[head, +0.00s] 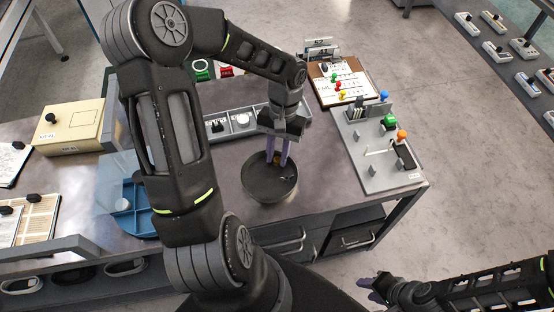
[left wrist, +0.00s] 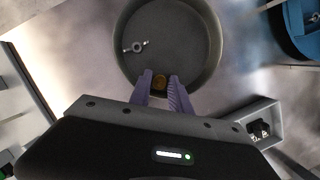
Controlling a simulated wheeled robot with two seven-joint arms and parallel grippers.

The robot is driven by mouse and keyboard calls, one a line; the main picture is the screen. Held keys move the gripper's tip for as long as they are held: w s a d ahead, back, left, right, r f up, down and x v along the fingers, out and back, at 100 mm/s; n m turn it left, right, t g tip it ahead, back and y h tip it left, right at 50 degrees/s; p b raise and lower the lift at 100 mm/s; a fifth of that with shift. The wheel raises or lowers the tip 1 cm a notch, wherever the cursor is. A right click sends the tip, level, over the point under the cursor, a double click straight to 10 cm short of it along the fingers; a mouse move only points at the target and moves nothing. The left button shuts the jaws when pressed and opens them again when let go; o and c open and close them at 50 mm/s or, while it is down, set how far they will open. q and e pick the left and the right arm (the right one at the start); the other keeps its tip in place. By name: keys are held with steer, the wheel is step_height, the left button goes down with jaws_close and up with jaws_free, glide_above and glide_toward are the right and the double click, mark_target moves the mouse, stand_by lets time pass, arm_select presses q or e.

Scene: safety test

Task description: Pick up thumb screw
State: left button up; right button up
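A dark round bowl (head: 268,190) stands on the table; it also fills the top middle of the left wrist view (left wrist: 205,75). A small brass-coloured round piece, apparently the thumb screw (left wrist: 159,82), lies in the bowl near its wall. It shows in the head view (head: 277,160) too. My left gripper (head: 277,155) points down into the bowl. Its purple fingers (left wrist: 160,80) are apart, one on each side of the brass piece, with small gaps showing. A silver ring-ended piece (left wrist: 137,46) lies elsewhere in the bowl. My right gripper (head: 376,288) is low at the right, off the table.
A grey tray (head: 218,140) with parts lies behind the bowl. A grey board (head: 365,150) with coloured knobs stands to its right, a clipboard (head: 325,97) beyond. A blue tray (head: 140,220) and a beige box (head: 75,125) are at left.

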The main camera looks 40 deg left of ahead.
mark_target(278, 156)
arm_select(q)
jaws_close()
steer(key=shift+r, duration=0.1)
stand_by(0.4)
step_height(278, 156, up, 10)
stand_by(0.5)
stand_by(0.4)
